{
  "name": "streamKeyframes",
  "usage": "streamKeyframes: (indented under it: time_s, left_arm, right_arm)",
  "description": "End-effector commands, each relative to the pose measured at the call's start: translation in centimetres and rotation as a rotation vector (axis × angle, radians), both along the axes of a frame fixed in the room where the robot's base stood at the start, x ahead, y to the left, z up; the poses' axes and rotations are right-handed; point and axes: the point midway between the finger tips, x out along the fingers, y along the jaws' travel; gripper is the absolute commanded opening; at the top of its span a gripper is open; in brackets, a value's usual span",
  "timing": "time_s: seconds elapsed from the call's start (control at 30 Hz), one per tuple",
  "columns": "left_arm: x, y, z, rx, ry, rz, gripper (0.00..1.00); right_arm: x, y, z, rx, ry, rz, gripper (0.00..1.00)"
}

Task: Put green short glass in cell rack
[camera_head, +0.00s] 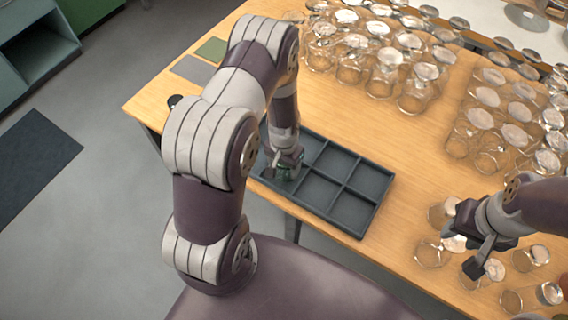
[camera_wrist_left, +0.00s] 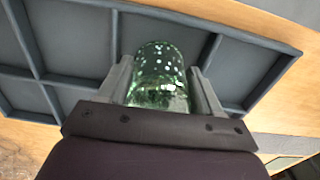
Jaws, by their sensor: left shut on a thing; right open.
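The green short glass (camera_wrist_left: 158,78) is between the two fingers of my left gripper (camera_wrist_left: 160,85) in the left wrist view. The gripper is shut on it. In the head view my left gripper (camera_head: 284,165) is over the left part of the dark cell rack (camera_head: 372,199), and the glass there is mostly hidden by the gripper. The rack also shows in the left wrist view (camera_wrist_left: 52,60), behind the glass. I cannot tell whether the glass touches the cell floor. The visible cells to the right are empty. My right gripper (camera_head: 484,255) is open at the lower right, near clear glasses.
Many clear lidded jars (camera_head: 385,75) fill the back and right of the wooden table (camera_head: 410,150). Several clear glasses (camera_head: 432,252) lie or stand around my right gripper. A green card (camera_head: 211,49) and a grey card (camera_head: 192,69) lie at the back left.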

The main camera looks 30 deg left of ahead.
Motion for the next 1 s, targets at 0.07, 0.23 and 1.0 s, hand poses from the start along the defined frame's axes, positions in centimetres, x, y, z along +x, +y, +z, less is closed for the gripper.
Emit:
streamKeyframes:
  time_s: [0.07,0.23,1.0]
  left_arm:
    - [0.0,0.0,-0.3,0.000,0.000,0.000,0.35]
    - [0.0,0.0,-0.3,0.000,0.000,0.000,0.89]
    - [0.0,0.0,9.8,0.001,-0.004,0.000,0.89]
  right_arm:
    - [0.0,0.0,-0.2,0.000,0.000,0.000,0.43]
    - [0.0,0.0,-0.2,0.000,0.000,0.000,0.43]
    - [0.0,0.0,-0.9,0.000,0.000,0.000,0.43]
